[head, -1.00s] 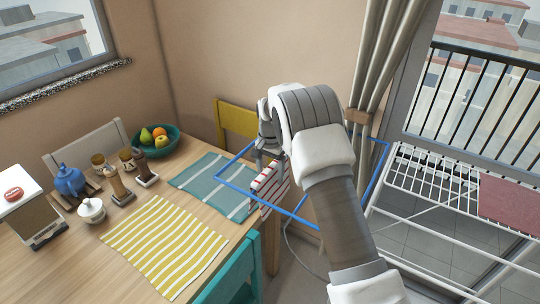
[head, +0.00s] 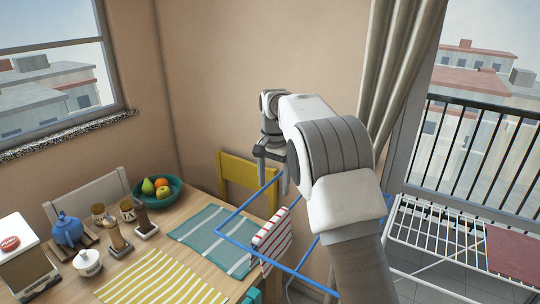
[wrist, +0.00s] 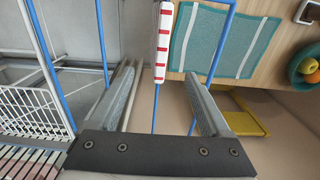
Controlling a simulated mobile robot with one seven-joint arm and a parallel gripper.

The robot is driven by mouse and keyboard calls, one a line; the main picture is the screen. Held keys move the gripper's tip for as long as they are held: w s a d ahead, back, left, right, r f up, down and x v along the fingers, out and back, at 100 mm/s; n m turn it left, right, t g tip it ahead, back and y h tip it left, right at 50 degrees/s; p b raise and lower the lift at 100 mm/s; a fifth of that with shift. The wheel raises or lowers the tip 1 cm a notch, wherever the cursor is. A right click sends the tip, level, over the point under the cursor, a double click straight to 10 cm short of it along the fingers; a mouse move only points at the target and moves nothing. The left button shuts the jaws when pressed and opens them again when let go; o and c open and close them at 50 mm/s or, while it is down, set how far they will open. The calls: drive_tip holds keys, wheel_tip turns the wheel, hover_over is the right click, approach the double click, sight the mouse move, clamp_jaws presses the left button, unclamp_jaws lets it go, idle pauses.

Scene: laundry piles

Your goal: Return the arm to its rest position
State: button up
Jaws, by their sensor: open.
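My gripper (head: 272,172) is in the upper middle of the head view, with its fingers pointing down. It is above the blue rail frame (head: 237,242) and apart from the cloth. In the wrist view my gripper (wrist: 160,75) has its two fingers wide apart with nothing held between them. A red-and-white striped cloth (head: 275,238) hangs over a blue rail below the gripper; it also shows beyond the fingers in the wrist view (wrist: 163,45).
The wooden table (head: 195,208) at left holds a teal striped mat (head: 212,240), a yellow striped mat (head: 160,280), a fruit bowl (head: 172,188) and several jars. A yellow chair (head: 248,176) stands behind. A white drying rack (head: 440,235) with a dark red cloth (head: 515,253) is at right.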

drive_tip(key=s+d+r+n+t, duration=0.1)
drive_tip(key=s+d+r, duration=0.3)
drive_tip(key=s+r, duration=0.35)
drive_tip(key=s+d+r+n+t, duration=0.2)
drive_tip(key=s+d+r, duration=0.3)
drive_tip(key=s, duration=0.4)
drive_tip(key=s+d+f+n+t, duration=0.1)
drive_tip(key=s, duration=0.9)
drive_tip(key=s+d+f+n+t, duration=0.1)
drive_tip(key=s+d+f+n, duration=0.1)
drive_tip(key=s, duration=0.9)
drive_tip(key=shift+d+f+n, duration=0.15)
drive_tip(key=shift+f+n, duration=0.1)
drive_tip(key=shift+n, duration=0.05)
drive_tip(key=c, duration=0.4)
drive_tip(key=shift+d, duration=0.1)
drive_tip(key=shift+c, duration=0.5)
drive_tip(key=shift+d, duration=0.15)
